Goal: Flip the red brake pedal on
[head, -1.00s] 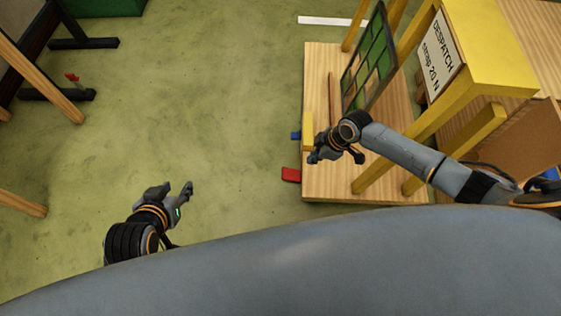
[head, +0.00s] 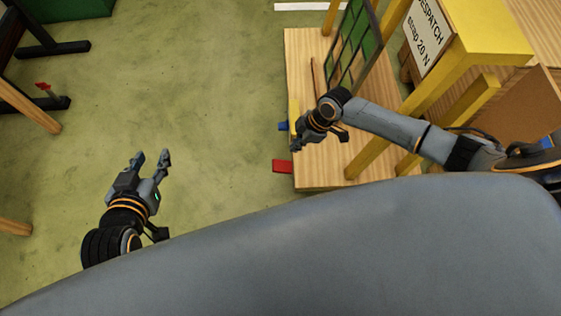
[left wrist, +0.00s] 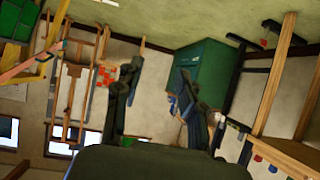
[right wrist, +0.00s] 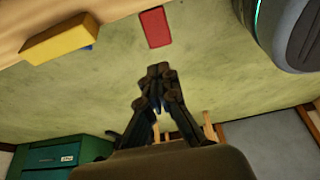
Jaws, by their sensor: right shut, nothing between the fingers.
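The red brake pedal (head: 282,166) sticks out from the left side of the wooden platform, low near the floor. It also shows at the top of the right wrist view (right wrist: 155,27), ahead of the fingertips and apart from them. My right gripper (head: 299,146) is shut and empty, above the platform's left edge and a little beyond the pedal in the head view. Its closed fingertips show in the right wrist view (right wrist: 160,72). My left gripper (head: 151,157) is open and empty over bare floor, well left of the pedal. I cannot tell the pedal's tilt.
A blue pedal (head: 283,126) and a yellow block (head: 293,108) sit farther along the same platform edge (head: 325,180). The leaded panel (head: 350,48) and yellow frame (head: 430,83) stand on the right. The green floor (head: 215,110) left of the platform is clear.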

